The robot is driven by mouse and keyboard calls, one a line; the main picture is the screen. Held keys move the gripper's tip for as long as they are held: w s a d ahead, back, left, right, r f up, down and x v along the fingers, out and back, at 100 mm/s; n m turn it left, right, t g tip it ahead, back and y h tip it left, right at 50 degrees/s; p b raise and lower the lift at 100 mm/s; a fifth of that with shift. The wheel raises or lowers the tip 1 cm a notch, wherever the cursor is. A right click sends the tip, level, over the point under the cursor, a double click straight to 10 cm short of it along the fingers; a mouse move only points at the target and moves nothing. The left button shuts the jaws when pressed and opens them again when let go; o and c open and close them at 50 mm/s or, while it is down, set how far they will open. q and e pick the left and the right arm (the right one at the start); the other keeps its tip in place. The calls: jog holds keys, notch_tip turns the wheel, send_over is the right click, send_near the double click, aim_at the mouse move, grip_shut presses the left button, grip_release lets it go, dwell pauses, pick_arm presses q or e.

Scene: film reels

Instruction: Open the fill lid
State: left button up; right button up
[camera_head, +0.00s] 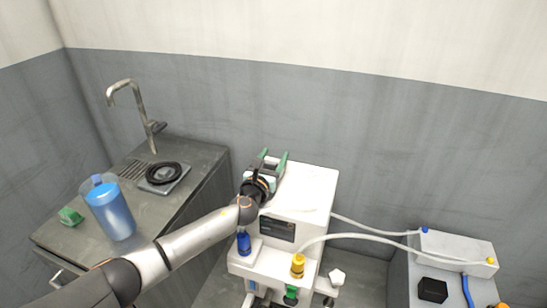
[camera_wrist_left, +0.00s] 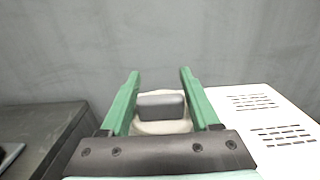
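The fill lid (camera_wrist_left: 155,127) is a pale rounded piece with a dark grey grip (camera_wrist_left: 161,105) on it, at the left side of the white machine's top (camera_head: 313,183). My left gripper (camera_head: 274,156) is over that part of the machine and hides the lid in the head view. In the left wrist view, its two green fingers (camera_wrist_left: 160,78) stand apart on either side of the grey grip, with a visible gap on each side. I cannot tell the depth between fingers and grip. My right gripper is not in view.
A counter (camera_head: 70,247) with a tap (camera_head: 130,100), a blue-filled jug (camera_head: 110,208) and a green sponge (camera_head: 70,216) stands left. The wall (camera_head: 330,120) is close behind.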

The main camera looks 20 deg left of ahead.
pick_arm(q)
grip_shut()
dwell(0.6)
